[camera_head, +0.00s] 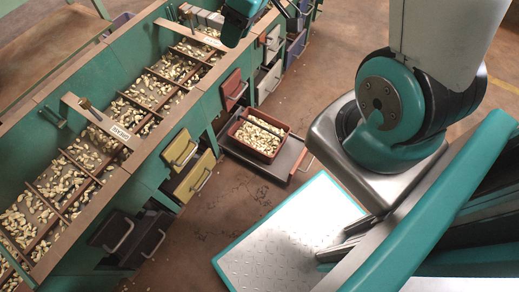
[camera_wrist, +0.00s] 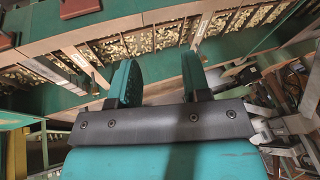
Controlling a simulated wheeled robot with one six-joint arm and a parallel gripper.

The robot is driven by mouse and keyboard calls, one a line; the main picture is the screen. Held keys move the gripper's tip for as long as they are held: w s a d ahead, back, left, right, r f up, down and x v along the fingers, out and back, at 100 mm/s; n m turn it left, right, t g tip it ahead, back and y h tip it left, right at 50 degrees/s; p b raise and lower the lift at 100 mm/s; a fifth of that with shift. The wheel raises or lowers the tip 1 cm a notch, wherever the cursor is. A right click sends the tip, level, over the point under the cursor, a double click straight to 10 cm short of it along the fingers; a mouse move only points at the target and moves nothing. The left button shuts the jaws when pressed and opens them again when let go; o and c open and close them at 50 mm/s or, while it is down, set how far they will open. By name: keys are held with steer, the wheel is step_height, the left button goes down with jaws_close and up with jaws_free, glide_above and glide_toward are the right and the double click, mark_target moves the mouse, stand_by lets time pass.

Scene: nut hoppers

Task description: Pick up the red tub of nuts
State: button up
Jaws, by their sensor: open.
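The red tub (camera_head: 250,150) is full of pale nuts. It sits upright on a dark pulled-out tray (camera_head: 283,166) low beside the hopper bench, near the middle of the head view. In the wrist view I cannot make out the tub. My gripper (camera_wrist: 158,78) shows there with its two teal fingers spread apart and nothing between them. In the head view, part of my arm's end shows at the top edge, well above and apart from the tub; its fingertips are not clear there.
A long green hopper bench (camera_head: 60,110) with nut-filled compartments runs along the left. Yellow drawers (camera_head: 195,178), dark drawers (camera_head: 140,238) and a red drawer (camera_head: 232,90) stick out from its front. Brown floor (camera_head: 215,235) with scattered nuts lies between bench and my base.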

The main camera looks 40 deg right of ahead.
steer(key=w+d+f+t+b, duration=0.1)
steer(key=d+f+b, duration=0.35)
steer(key=f, duration=0.65)
steer(key=w+d+f+b, duration=0.1)
steer(key=d+f+b, duration=0.4)
steer(key=f, duration=0.6)
steer(key=m+h+b, duration=0.1)
steer(key=b, duration=0.8)
glide_toward(259, 126)
steer(key=shift+t, duration=0.3)
steer(key=b+x, duration=1)
steer(key=b, duration=0.1)
steer(key=shift+s+d+f, duration=0.2)
steer(key=shift+s+f, duration=0.05)
steer(key=shift+f, duration=0.15)
steer(key=shift+r, duration=0.1)
steer(key=shift+f, duration=0.25)
jaws_close()
